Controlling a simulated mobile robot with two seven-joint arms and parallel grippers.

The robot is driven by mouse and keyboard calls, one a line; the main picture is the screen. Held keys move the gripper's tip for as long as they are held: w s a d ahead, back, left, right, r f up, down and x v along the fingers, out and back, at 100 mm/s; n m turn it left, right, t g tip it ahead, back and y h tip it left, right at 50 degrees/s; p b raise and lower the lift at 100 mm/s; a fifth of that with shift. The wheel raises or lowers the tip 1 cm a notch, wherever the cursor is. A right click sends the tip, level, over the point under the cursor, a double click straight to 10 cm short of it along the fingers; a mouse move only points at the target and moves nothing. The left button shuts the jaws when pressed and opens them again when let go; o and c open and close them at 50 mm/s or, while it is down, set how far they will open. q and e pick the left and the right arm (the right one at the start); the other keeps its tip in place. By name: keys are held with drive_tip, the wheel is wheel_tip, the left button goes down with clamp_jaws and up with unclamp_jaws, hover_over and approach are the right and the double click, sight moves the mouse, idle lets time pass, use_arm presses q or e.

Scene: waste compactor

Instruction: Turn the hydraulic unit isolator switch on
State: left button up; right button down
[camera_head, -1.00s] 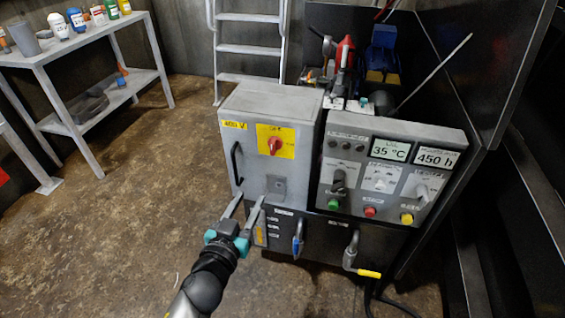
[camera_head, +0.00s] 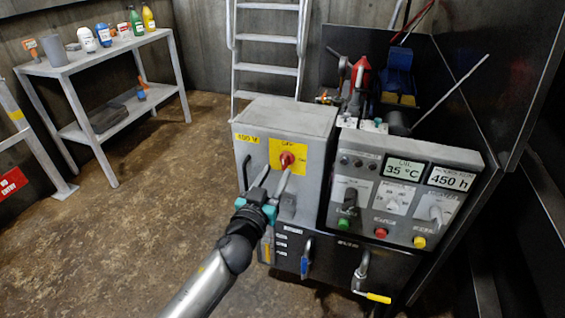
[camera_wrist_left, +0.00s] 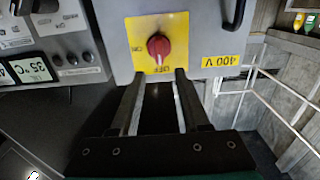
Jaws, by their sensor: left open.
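The isolator switch is a red rotary knob (camera_head: 286,159) on a yellow plate (camera_head: 302,147), on the front of a grey electrical box (camera_head: 315,120). In the left wrist view the red knob (camera_wrist_left: 158,46) appears upside down, with lettering on the plate around it. My left gripper (camera_head: 272,182) is open, with its two fingers pointing at the box just below the knob. In the left wrist view the open left fingers (camera_wrist_left: 160,74) lie on either side of the knob's line, with nothing between them. Contact with the box cannot be told. My right gripper is not in view.
A control panel (camera_head: 372,168) with displays and buttons adjoins the box on the right. A black handle (camera_head: 246,172) is on the box's left side. A blue-handled lever (camera_head: 305,262) and a yellow-handled crank (camera_head: 377,297) are below. A shelf (camera_head: 110,52) stands at left; the floor between is clear.

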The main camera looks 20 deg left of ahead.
sight(283, 160)
use_arm(q)
drive_tip(key=w, duration=0.3)
drive_tip(key=shift+w+b, duration=0.3)
drive_tip(key=shift+w, duration=1.1)
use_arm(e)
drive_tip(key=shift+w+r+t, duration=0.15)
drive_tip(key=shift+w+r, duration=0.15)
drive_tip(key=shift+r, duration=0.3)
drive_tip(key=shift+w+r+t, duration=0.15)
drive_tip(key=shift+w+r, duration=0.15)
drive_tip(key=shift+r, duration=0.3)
use_arm(q)
drive_tip(key=shift+d, duration=0.1)
drive_tip(key=shift+c, duration=0.3)
drive_tip(key=c, duration=0.6)
clamp_jaws()
